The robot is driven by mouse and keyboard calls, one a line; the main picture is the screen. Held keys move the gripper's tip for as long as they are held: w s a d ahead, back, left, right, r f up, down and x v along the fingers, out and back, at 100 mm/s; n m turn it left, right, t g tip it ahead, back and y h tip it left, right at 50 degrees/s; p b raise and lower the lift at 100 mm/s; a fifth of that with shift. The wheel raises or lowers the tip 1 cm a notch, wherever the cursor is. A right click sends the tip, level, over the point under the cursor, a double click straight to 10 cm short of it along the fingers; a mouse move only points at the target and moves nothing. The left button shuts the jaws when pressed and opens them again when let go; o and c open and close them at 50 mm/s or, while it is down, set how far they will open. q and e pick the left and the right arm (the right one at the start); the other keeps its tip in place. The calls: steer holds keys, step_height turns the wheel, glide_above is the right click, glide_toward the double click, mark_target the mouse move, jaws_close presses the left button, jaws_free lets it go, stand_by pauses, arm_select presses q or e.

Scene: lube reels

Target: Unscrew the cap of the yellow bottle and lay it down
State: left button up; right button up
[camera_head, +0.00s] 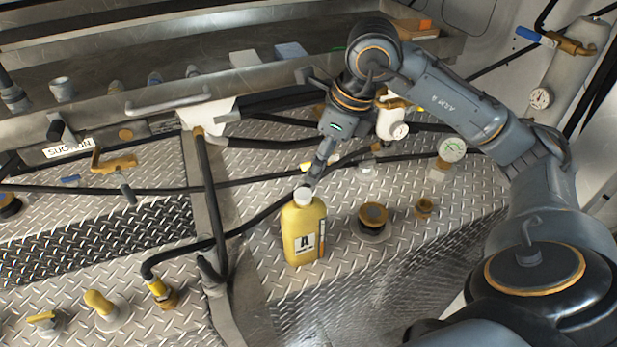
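The yellow bottle (303,232) stands upright on the diamond-plate surface near the middle of the view. Its label is white with a black mark. The white cap (303,196) sits on the bottle's neck. My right gripper (311,181) comes down from above, with its fingers right at the top of the cap. The fingers are seen nearly edge-on and overlap each other, so I cannot tell whether they grip the cap or only hover over it. My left gripper is not in view.
A brass-topped round fitting (373,216) stands just right of the bottle. A black hose (200,251) passes behind and left of it. Yellow valves (100,304) line the front left. A metal tray (230,82) spans the back. Bare plate (290,285) lies in front of the bottle.

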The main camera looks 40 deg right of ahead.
mark_target(304, 193)
steer(key=x, duration=0.3)
steer(key=p+x, duration=0.1)
steer(key=x, duration=0.1)
steer(key=p+x, duration=0.1)
steer(key=x, duration=0.2)
steer(key=shift+w+a+f, duration=0.15)
steer(key=shift+w+f, duration=0.1)
steer(key=shift+w, duration=0.1)
steer(key=shift+w+f, duration=0.1)
steer(key=shift+f, duration=0.3)
steer(key=c, duration=1.2)
steer(key=shift+f+n+b, duration=0.15)
steer(key=shift+n+b, duration=0.25)
steer(key=n+b, duration=0.1)
steer(key=n, duration=0.1)
steer(key=shift+w+n+g+y, duration=0.1)
steer(key=shift+n+g+y, duration=0.2)
steer(key=shift+y, duration=0.1)
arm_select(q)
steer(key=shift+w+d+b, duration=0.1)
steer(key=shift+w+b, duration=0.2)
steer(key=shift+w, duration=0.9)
arm_select(e)
steer(key=shift+n, duration=0.9)
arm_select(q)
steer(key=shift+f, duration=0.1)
